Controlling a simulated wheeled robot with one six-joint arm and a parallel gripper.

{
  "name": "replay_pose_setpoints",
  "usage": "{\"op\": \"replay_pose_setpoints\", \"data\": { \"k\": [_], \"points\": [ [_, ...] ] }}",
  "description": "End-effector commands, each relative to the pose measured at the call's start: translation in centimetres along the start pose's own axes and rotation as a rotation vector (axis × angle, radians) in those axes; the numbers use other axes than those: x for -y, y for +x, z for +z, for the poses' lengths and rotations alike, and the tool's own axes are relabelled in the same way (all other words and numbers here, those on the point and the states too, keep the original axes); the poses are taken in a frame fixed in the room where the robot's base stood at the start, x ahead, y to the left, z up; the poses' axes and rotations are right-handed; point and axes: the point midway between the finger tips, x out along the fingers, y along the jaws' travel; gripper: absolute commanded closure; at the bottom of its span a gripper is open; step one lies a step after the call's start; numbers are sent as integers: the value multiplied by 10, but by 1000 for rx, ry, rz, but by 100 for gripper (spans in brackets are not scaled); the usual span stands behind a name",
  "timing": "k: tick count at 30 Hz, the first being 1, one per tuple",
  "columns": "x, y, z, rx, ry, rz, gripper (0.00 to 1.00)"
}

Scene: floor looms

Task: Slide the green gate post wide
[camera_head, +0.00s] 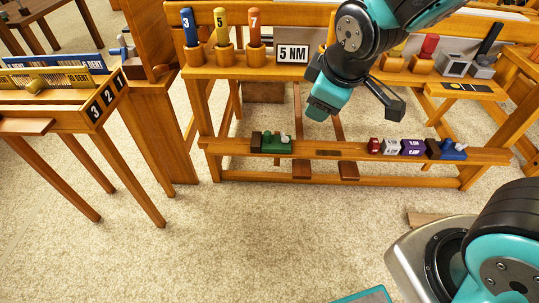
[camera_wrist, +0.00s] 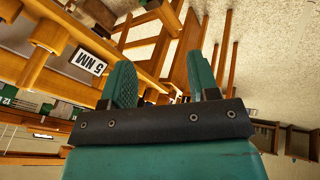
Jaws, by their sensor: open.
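The green gate post (camera_head: 276,145) sits on the left part of the low wooden rail (camera_head: 330,154), beside a dark brown block (camera_head: 256,142). A blue post (camera_head: 453,150) sits at the right part of the same rail. My gripper (camera_head: 322,108) is above and behind the rail, up and to the right of the green post and apart from it. In the wrist view my gripper (camera_wrist: 164,78) shows two teal fingers spread apart with nothing between them. I cannot make out the green post in the wrist view.
Red (camera_head: 374,146), white (camera_head: 391,147) and purple (camera_head: 413,148) blocks sit on the rail near the blue post. Above, a shelf holds numbered handles (camera_head: 221,28) and a "5 NM" sign (camera_head: 292,54). A wooden table (camera_head: 60,120) stands left. Carpet (camera_head: 250,230) before the rail is clear.

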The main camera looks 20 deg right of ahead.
Motion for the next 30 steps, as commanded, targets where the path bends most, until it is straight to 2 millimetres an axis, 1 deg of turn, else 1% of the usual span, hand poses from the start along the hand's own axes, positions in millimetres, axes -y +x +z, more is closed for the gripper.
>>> {"op": "replay_pose_setpoints", "data": {
  "k": [1,2,3,5,6,8,9,15,19,24,27,30],
  "points": [
    [5,49,12,12,-57,56,45],
    [2,64,16,18,-94,93,45],
    [-3,84,20,27,-146,143,45],
    [-8,112,26,45,-228,218,45],
    [-12,131,30,59,-285,266,45],
    [-16,157,35,83,-376,340,45],
    [-19,174,38,100,-441,387,45],
    [-26,253,46,207,-792,621,45],
    [-21,300,44,292,-1045,764,45],
    [-3,358,35,417,-1397,940,45],
    [12,386,27,488,-1590,1029,45],
    [26,407,19,549,-1749,1100,45]
  ]
}}
